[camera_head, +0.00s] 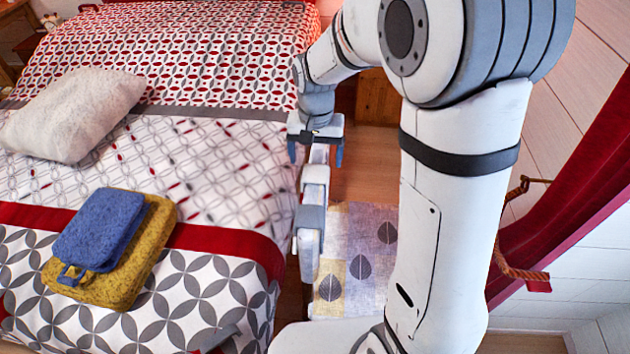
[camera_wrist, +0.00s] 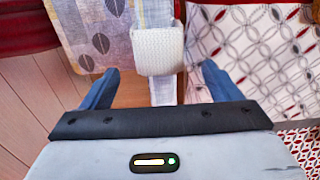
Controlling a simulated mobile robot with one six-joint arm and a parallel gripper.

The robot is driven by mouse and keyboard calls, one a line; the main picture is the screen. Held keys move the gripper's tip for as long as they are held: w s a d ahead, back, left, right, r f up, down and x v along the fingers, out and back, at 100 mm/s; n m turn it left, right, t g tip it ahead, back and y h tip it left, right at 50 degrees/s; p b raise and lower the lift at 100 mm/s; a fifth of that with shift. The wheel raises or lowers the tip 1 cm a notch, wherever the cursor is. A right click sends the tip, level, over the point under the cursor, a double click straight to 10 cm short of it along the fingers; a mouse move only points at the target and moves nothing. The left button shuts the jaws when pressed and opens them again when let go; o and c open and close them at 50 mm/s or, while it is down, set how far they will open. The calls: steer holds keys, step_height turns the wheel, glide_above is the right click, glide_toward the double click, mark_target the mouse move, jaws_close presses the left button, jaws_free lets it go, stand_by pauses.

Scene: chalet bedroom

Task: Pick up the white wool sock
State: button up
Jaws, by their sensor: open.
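A white, ribbed-knit piece that looks like the wool sock (camera_wrist: 157,48) lies across a narrow pale strip (camera_wrist: 163,90) in the wrist view. I cannot tell the exact height gap.
The bed (camera_head: 230,170) stands close on the left in the head view. It holds a pale pillow (camera_head: 75,112), a blue folded cloth (camera_head: 100,228) and a yellow one (camera_head: 150,255). The rug (camera_head: 365,240) is on the right. A red curtain (camera_head: 560,210) hangs by the wall.

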mark_target(316, 171)
steer(key=f, duration=0.4)
steer(key=s+f, duration=0.1)
steer(key=f, duration=0.1)
steer(key=shift+c, duration=0.4)
steer(key=c, duration=1)
step_height(316, 171, up, 18)
steer(key=p, duration=0.1)
